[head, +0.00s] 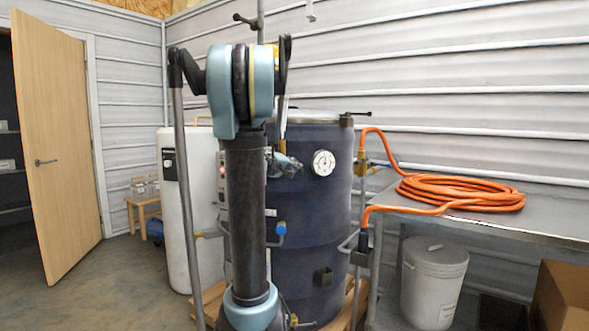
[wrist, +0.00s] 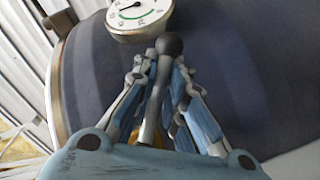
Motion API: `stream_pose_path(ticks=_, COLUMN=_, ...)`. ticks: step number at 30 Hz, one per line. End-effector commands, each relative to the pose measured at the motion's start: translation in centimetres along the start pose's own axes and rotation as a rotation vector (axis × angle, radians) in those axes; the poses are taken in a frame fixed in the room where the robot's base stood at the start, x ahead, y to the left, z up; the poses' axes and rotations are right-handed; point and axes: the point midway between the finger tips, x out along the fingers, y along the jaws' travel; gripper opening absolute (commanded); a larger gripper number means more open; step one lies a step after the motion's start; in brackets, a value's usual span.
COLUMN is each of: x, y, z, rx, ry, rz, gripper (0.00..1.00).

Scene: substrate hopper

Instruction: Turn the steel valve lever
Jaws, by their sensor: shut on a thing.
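The steel valve lever (wrist: 153,108) shows in the wrist view as a grey bar with a dark round knob (wrist: 169,45) at its end. My gripper (wrist: 160,78) is shut on the lever, with a finger on each side of it and the knob just beyond the fingertips. In the head view my gripper (head: 288,164) is at the front of the dark blue hopper tank (head: 318,215), left of the round dial gauge (head: 323,162). The lever and its valve are mostly hidden there by my arm and gripper. The gauge (wrist: 138,14) also shows at the top of the wrist view.
A white cylinder tank (head: 178,215) stands left of the hopper. Pipes with an orange hose (head: 460,192) on a metal table (head: 520,215) are at the right. A grey bin (head: 433,280) and a cardboard box (head: 562,300) stand below. An open door (head: 60,150) is at the left, with clear floor nearby.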

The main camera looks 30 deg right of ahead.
Motion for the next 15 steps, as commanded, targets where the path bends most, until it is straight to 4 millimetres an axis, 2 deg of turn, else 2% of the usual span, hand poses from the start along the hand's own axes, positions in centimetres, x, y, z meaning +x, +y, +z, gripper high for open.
stream_pose_path(ticks=1, x=-0.14, y=0.13, z=1.30, rx=0.003, ry=-0.023, rz=0.007, gripper=0.00)
stream_pose_path(ticks=5, x=-0.14, y=0.13, z=1.30, rx=0.003, ry=-0.023, rz=0.007, gripper=0.00)
stream_pose_path(ticks=6, x=-0.14, y=0.13, z=1.30, rx=0.003, ry=-0.023, rz=0.007, gripper=0.20)
stream_pose_path(ticks=8, x=-0.14, y=0.13, z=1.26, rx=0.003, ry=-0.022, rz=0.007, gripper=0.31)
stream_pose_path(ticks=15, x=-0.04, y=0.09, z=0.82, rx=0.000, ry=-0.016, rz=0.006, gripper=0.31)
